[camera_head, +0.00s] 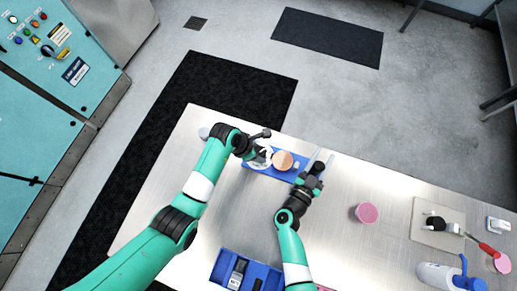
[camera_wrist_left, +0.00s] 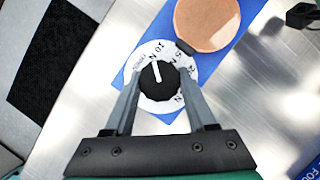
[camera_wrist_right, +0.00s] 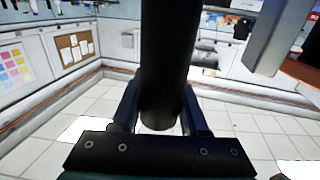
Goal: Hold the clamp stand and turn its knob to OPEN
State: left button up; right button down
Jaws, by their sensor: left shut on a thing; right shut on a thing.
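The clamp stand's blue base (camera_head: 290,175) lies near the table's far edge. Its round black knob (camera_wrist_left: 156,86) sits on a white dial (camera_wrist_left: 137,72) in the left wrist view. The knob's white pointer points up and slightly left, near the "10 N" marking; a small label left of that is too blurred to read. My left gripper (camera_head: 262,152) is shut on the knob, a finger at each side. My right gripper (camera_head: 313,177) is shut on a thick black upright cylinder (camera_wrist_right: 165,60), apparently part of the stand. A copper-coloured disc (camera_wrist_left: 207,22) sits beside the dial.
A pink cup (camera_head: 367,212) stands right of the stand. Further right are a plate with a black-knobbed device (camera_head: 428,236), a red-handled tool (camera_head: 488,250) and a white bottle (camera_head: 437,276). A blue tray (camera_head: 228,265) lies at the front. The table between is clear.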

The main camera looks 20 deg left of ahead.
pick_arm(q)
jog(key=o, duration=1.4)
jog(key=v, duration=1.2)
jog(key=shift+a, duration=0.1)
jog(key=shift+w, duration=0.1)
